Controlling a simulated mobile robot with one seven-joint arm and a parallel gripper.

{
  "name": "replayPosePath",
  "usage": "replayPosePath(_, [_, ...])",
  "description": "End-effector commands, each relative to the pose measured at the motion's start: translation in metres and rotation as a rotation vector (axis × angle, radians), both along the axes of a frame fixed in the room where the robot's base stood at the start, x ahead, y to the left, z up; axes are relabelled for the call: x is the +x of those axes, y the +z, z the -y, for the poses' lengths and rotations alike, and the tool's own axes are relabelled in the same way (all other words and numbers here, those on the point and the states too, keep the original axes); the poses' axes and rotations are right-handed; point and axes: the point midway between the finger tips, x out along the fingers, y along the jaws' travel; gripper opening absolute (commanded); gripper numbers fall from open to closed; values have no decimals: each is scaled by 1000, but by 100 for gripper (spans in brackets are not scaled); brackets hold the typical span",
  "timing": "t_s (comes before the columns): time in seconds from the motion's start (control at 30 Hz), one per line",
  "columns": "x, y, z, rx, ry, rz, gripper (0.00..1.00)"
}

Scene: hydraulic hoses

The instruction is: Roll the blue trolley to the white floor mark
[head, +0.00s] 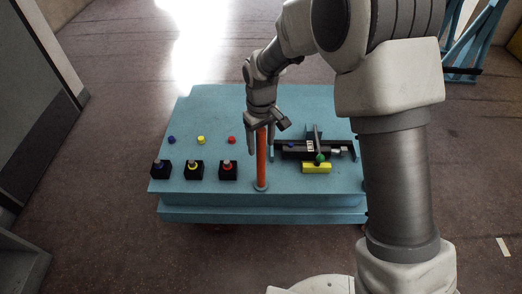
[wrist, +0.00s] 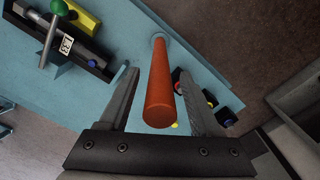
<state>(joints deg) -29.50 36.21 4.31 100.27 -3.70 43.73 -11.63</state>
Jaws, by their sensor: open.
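The blue trolley (head: 308,204) stands in front of me, with a flat top that carries several parts. An orange upright post (head: 261,160) rises from its top near the front edge. My gripper (head: 261,152) is open, with one finger on each side of the post. In the wrist view the post (wrist: 160,85) shows between the two spread fingers (wrist: 160,98), with gaps on both sides. A small white mark (head: 503,246) lies on the brown floor at the far right, to the right of the trolley.
On the trolley are black blocks with coloured caps (head: 194,170), small coloured plugs, and a black fixture (head: 290,150) with a green knob and yellow block. A grey cabinet (head: 38,75) stands at left, a blue frame (head: 470,45) at back right. Floor between trolley and mark looks clear.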

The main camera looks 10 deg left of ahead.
Motion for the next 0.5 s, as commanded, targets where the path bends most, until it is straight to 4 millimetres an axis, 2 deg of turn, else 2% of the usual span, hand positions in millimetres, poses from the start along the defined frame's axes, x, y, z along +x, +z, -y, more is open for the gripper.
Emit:
replayPosePath(0.03, [0, -9, 0, -1, 0, -1, 64])
replayPosePath(0.2, [0, -22, 0, 0, 0, 0, 64])
replayPosePath(0.5, [0, -24, 0, 1, 0, 1, 64])
